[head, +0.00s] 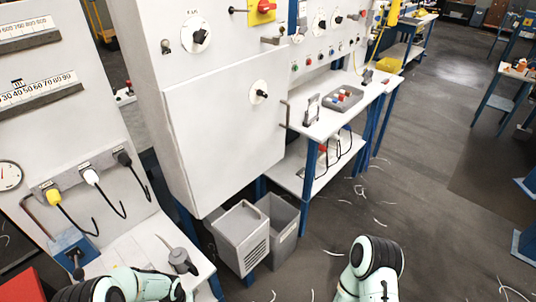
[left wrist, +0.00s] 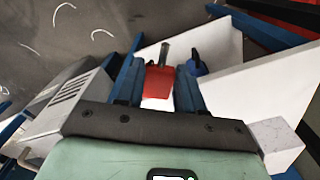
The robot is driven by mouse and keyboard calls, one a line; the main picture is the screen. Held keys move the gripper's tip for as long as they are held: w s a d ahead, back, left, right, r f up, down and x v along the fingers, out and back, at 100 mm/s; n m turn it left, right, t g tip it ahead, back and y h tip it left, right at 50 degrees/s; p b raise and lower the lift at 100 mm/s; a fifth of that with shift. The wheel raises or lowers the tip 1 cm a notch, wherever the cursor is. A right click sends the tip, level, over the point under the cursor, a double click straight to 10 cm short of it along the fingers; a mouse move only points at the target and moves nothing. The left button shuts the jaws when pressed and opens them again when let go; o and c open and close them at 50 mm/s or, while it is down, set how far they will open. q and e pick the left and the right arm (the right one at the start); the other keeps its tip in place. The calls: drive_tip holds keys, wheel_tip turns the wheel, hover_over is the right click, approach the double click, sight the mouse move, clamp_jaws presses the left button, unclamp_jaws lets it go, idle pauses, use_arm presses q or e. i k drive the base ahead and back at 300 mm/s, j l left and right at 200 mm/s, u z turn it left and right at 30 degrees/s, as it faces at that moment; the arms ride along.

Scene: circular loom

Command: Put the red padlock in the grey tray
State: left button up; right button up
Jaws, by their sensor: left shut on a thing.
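The red padlock (left wrist: 158,84) sits between the two blue fingers of my left gripper (left wrist: 159,70) in the left wrist view. The gripper is shut on it, and its grey shackle points away from the palm. In the head view my left arm comes in at the bottom left, but the padlock and fingers cannot be made out there. The grey tray (head: 352,106) lies on the white bench top right of the large cabinet, with several small red, blue and white things in it. It is well away from my left arm. My right arm shows at the bottom, its fingers out of sight.
A metal-framed item (head: 311,108) stands left of the tray on the bench (head: 325,127). Open floor (head: 430,190) lies right of the bench.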

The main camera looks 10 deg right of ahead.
sight(345, 105)
drive_tip(key=i+l+z, duration=0.1)
drive_tip(key=z, duration=0.25)
drive_tip(key=i+l+z, duration=0.1)
drive_tip(key=z, duration=0.25)
drive_tip(key=i+l+z, duration=0.1)
drive_tip(key=z, duration=0.25)
drive_tip(key=i+l+z, duration=0.3)
drive_tip(key=i, duration=0.3)
drive_tip(key=i+z, duration=0.35)
drive_tip(key=i, duration=0.25)
